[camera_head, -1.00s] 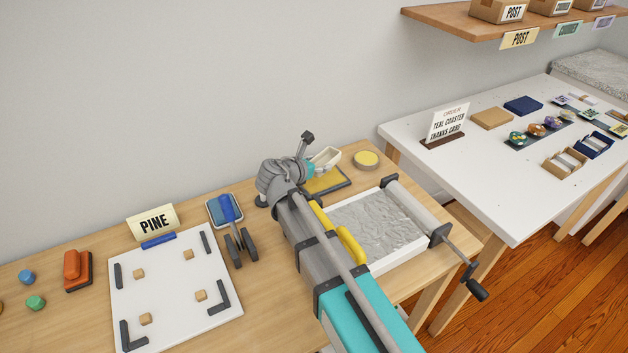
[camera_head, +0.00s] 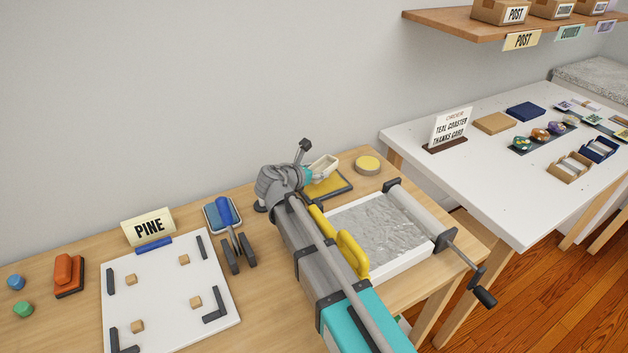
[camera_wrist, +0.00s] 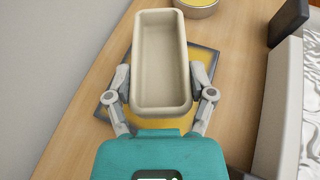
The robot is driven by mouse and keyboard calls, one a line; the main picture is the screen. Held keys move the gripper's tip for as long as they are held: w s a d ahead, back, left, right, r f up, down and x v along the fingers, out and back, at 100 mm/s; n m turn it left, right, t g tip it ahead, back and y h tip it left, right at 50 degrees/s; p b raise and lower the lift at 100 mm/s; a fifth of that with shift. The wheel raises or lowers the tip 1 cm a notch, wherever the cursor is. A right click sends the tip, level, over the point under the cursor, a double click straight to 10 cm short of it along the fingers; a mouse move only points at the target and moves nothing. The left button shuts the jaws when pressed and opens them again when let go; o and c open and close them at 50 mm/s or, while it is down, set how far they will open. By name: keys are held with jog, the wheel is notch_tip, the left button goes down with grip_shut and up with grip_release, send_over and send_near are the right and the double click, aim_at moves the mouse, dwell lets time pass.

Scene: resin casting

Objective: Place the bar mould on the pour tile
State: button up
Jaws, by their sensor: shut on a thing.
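The bar mould (camera_head: 323,167) is a cream, open-topped oblong tray with rounded corners. In the wrist view the mould (camera_wrist: 160,60) is upright and looks empty. My gripper (camera_wrist: 166,92) is shut on it, with one finger against each long side. In the head view my gripper (camera_head: 309,177) is partly hidden behind my own arm. The mould is above a dark-rimmed yellow pad (camera_head: 330,186), which also shows in the wrist view (camera_wrist: 199,115). A white board (camera_head: 170,290) with dark corner brackets and wooden blocks lies at left. I cannot tell for sure which is the pour tile.
A round yellow-topped tin (camera_head: 367,165) stands beyond the pad. A grey-filled tray with a roller (camera_head: 415,217) is at right. A blue-handled tool (camera_head: 225,215) and a PINE sign (camera_head: 148,227) stand by the board. A white table (camera_head: 500,200) is farther right.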

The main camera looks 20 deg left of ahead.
jog(key=shift+w+a+f+b, duration=0.1)
jog(key=shift+f+b, duration=1.35)
jog(key=shift+f, duration=0.25)
jog(key=shift+f, duration=0.15)
jog(key=o, duration=1.1)
jog(key=shift+r, duration=0.25)
jog(key=shift+p+v, duration=1.45)
jog(key=shift+v, duration=2.3)
notch_tip(320, 180, up, 21)
jog(key=p, duration=2.1)
jog(key=shift+r+p, duration=0.5)
jog(key=shift+p, duration=0.05)
